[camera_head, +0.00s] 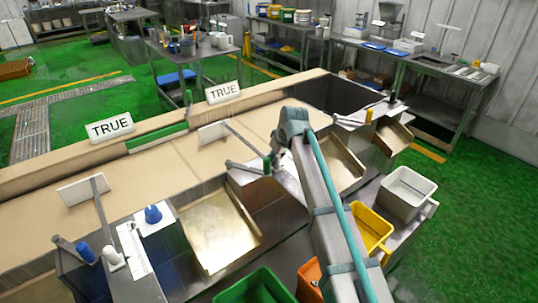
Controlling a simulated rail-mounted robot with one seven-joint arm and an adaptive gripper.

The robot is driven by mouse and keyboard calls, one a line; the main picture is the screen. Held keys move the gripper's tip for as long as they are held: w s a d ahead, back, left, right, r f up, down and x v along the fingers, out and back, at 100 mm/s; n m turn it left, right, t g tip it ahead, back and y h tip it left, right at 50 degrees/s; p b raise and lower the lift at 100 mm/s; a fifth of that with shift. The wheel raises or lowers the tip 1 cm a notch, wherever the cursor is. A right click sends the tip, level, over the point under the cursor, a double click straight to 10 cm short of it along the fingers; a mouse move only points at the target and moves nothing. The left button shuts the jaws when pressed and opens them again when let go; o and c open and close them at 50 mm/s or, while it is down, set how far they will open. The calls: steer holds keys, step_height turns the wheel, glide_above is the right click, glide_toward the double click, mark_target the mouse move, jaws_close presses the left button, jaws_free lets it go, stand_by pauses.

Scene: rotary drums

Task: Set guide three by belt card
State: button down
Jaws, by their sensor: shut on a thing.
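Two white cards reading TRUE stand along the far side of the tan belt (135,185), one at left (110,128) and one farther right (224,92). A grey guide bar (242,138) reaches over the belt beside a blank white plate (214,132). Another guide bar (101,208) stands at the left by a second blank plate (83,190). A green handle (267,165) sits at the belt's near edge. My gripper (274,160) is at this handle, mostly hidden by my arm, and appears shut on it.
Metal chutes (220,230) slope toward green (252,289), orange (309,280), yellow (371,230) and white (407,190) bins. My arm crosses above the near side.

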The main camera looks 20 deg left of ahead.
steer(key=c, duration=0.9)
jaws_free()
steer(key=shift+r, duration=0.15)
step_height(320, 180, up, 10)
steer(key=shift+f, duration=0.15)
steer(key=shift+a, duration=0.1)
